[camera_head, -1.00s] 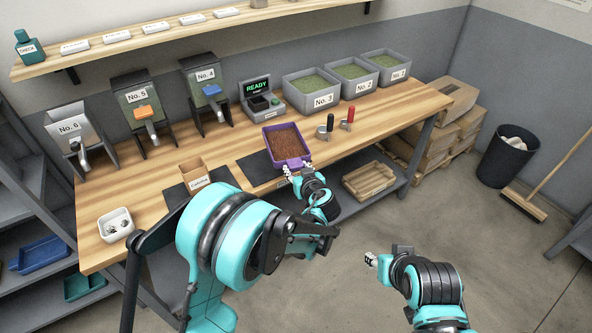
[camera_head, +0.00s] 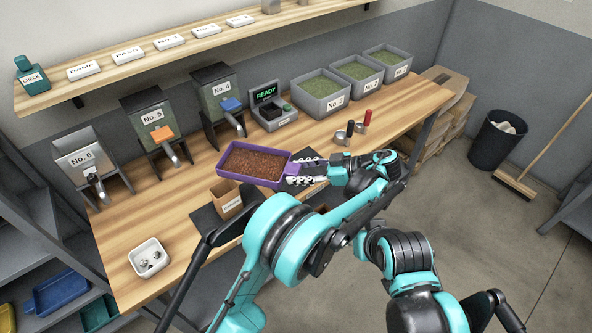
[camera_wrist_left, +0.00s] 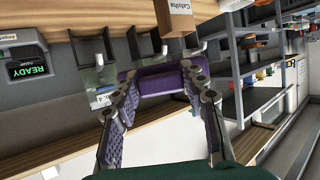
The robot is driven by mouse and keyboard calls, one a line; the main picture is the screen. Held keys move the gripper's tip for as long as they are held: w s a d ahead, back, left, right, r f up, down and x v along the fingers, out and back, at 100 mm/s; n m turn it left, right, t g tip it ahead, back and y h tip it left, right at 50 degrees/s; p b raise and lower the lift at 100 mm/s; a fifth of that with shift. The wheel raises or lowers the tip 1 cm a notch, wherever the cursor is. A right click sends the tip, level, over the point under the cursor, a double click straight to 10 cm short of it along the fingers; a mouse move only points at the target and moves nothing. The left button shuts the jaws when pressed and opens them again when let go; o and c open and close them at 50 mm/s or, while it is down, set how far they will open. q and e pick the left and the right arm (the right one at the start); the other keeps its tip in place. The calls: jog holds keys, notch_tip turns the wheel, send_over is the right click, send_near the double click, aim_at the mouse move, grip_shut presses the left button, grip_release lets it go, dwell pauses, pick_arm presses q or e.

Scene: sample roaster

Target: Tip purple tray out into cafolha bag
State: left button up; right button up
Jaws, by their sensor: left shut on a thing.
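The purple tray (camera_head: 243,181) holds a layer of brown beans (camera_head: 255,163) and looks roughly level over the bench, close behind the bag. My left gripper (camera_head: 293,175) is shut on the tray's right end. In the left wrist view the tray (camera_wrist_left: 160,82) shows between the two fingers (camera_wrist_left: 158,92). The brown cafolha bag (camera_head: 229,204) stands open at the top near the bench's front edge, just in front of the tray. In the left wrist view the bag (camera_wrist_left: 176,18) shows its label. My right arm is at the lower right; its gripper is hidden.
A white bowl (camera_head: 149,258) stands at the bench's front left. Dispensers No. 6 (camera_head: 88,160), No. 5 (camera_head: 153,120) and No. 4 (camera_head: 217,95) line the back, beside the READY device (camera_head: 271,107). Two handled cups (camera_head: 352,130) stand to the right.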

pick_arm(q)
jog(key=shift+a, duration=0.1)
jog(key=shift+a+r+h+p, duration=0.15)
jog(key=shift+r+h+p, duration=0.15)
jog(key=shift+r+p, duration=0.45)
jog(key=r+h+p, duration=0.1)
jog(key=a+r+h+p, duration=0.1)
jog(key=p, duration=0.1)
jog(key=r+n+h+p, duration=0.1)
jog(key=h+p, duration=0.1)
jog(key=shift+a+r+g, duration=0.25)
jog(key=shift+r+g, duration=0.05)
jog(key=shift+r, duration=0.1)
jog(key=shift+a+r+n+h+p, duration=1)
jog(key=shift+a+r+h+p, duration=4.05)
jog(key=shift+a, duration=2.35)
jog(key=s+a+f+n+t+h+b, duration=0.1)
jog(key=a+h+b, duration=0.6)
jog(key=a, duration=0.9)
jog(key=shift+s+a+f+n+b, duration=0.25)
jog(key=shift+a+n+b, duration=0.15)
jog(key=shift+b, duration=0.45)
jog(key=shift+r+h, duration=0.1)
jog(key=shift+h, duration=0.15)
